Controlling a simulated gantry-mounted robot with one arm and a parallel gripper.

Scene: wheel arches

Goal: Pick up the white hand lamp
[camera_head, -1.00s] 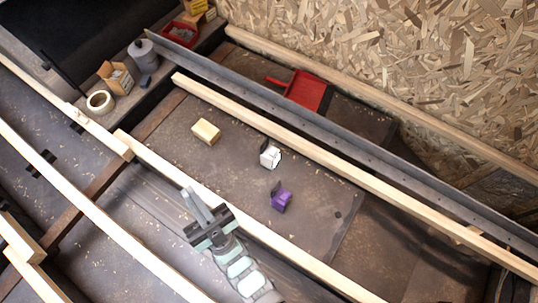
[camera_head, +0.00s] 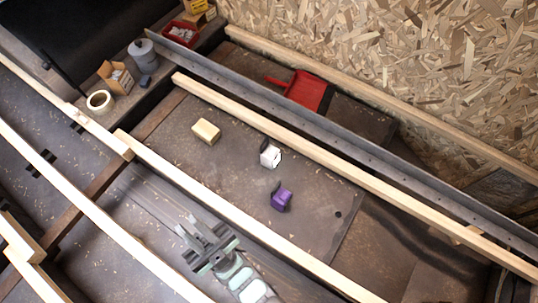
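The white hand lamp (camera_head: 271,158) is a small boxy white thing with a dark part on its upper left side. It rests on the dark floor panel between two pale wooden battens. My gripper (camera_head: 203,232) is at the lower left of the lamp, apart from it, on the near side of the lower batten in the picture. Its fingers look spread, with nothing seen between them.
A similar purple lamp (camera_head: 281,200) stands just below the white one. A pale wooden block (camera_head: 206,131) lies to the upper left. The near batten (camera_head: 225,202) runs between my gripper and the lamps. A red dustpan (camera_head: 305,91) lies beyond the metal rail (camera_head: 330,127).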

